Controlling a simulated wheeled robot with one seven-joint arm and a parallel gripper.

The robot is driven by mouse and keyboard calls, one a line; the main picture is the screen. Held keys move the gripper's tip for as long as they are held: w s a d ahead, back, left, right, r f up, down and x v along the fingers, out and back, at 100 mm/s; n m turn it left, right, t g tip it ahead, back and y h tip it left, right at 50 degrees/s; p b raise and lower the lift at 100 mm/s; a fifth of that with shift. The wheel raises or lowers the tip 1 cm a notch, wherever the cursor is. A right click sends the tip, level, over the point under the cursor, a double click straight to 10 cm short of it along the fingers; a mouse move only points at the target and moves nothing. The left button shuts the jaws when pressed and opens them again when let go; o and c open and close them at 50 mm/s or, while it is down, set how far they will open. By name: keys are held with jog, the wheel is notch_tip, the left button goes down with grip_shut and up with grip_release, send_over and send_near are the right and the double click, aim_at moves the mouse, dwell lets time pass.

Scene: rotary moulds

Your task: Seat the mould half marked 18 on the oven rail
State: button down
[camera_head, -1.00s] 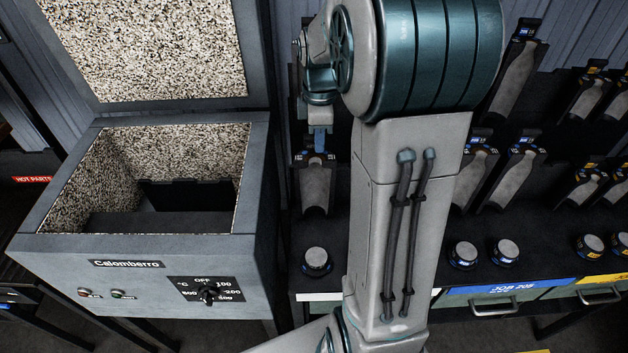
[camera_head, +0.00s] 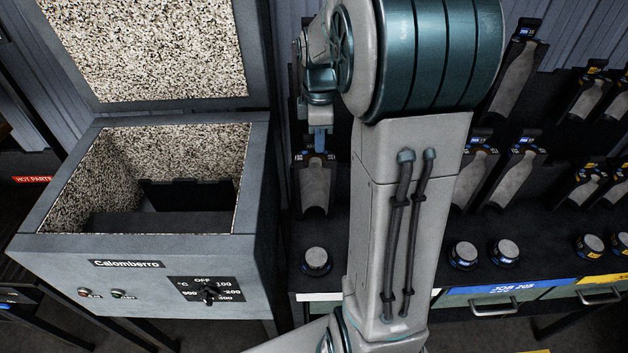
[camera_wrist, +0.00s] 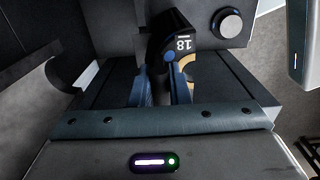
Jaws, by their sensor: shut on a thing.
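The mould half marked 18 shows in the wrist view (camera_wrist: 182,43), with a black end, a white number 18 and a blue dot. My gripper (camera_wrist: 168,78) has its blue fingers shut on this end. In the head view, my gripper (camera_head: 319,140) points down at the top of a grey mould half (camera_head: 316,185) that leans in the rack left of my arm. The number on it is too small to read there. The oven (camera_head: 150,265) stands open at the left. A dark rail (camera_head: 187,194) shows inside its chamber, with no mould half visible on it.
The oven lid (camera_head: 150,50) stands raised at the back. Several other mould halves (camera_head: 512,172) lean in the rack right of my arm. Round grey-topped pieces (camera_head: 317,260) stand along the bench front. My arm hides the middle of the rack.

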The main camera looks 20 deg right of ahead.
dwell(0.3)
jog(key=shift+w+r, duration=0.15)
jog(key=shift+r, duration=0.1)
jog(key=shift+r, duration=0.1)
jog(key=shift+r+p, duration=2)
jog(key=shift+r, duration=0.45)
